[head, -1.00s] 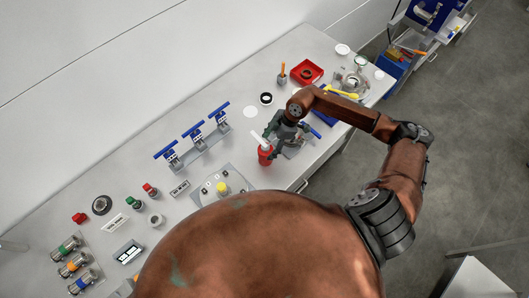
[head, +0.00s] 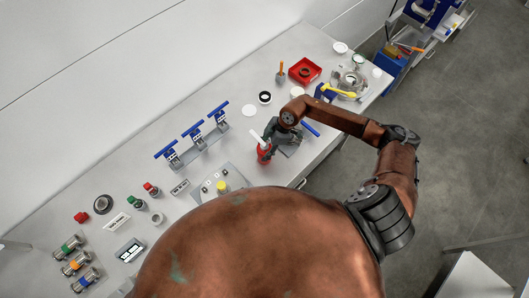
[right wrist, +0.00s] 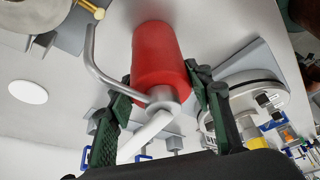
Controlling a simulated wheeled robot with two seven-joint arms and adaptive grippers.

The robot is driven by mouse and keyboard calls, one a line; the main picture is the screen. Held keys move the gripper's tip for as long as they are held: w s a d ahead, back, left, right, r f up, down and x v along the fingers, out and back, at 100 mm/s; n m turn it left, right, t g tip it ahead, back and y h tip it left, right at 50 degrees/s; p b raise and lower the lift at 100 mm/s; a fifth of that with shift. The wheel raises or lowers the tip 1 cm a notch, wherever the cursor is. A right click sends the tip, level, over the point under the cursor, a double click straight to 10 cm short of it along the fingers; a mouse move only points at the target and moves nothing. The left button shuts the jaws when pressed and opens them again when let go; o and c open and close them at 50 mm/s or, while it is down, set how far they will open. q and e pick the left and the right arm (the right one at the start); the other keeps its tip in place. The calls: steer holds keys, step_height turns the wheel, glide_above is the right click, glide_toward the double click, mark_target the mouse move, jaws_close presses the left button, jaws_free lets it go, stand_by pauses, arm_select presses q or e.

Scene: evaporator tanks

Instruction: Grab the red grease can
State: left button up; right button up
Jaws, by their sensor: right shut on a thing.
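The red grease can (head: 263,155) stands near the front edge of the long bench, in the middle of the head view. It has a silver cap, a bent grey spout and a white lever. In the right wrist view the can's red body (right wrist: 160,55) fills the upper middle. My right gripper (head: 268,143) is shut on the can, with one dark finger on each side around its cap end (right wrist: 160,85). The gripper partly hides the can in the head view. I cannot tell whether the can touches the bench. My left gripper is not in view.
A panel with a yellow knob (head: 222,187) is close to the can's left. Blue-handled valves (head: 193,132) stand behind it. A red tray (head: 305,70) and a metal pot (head: 350,82) are farther right. Some bench surface behind the can is clear.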

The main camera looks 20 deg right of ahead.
steer(key=c, duration=0.9)
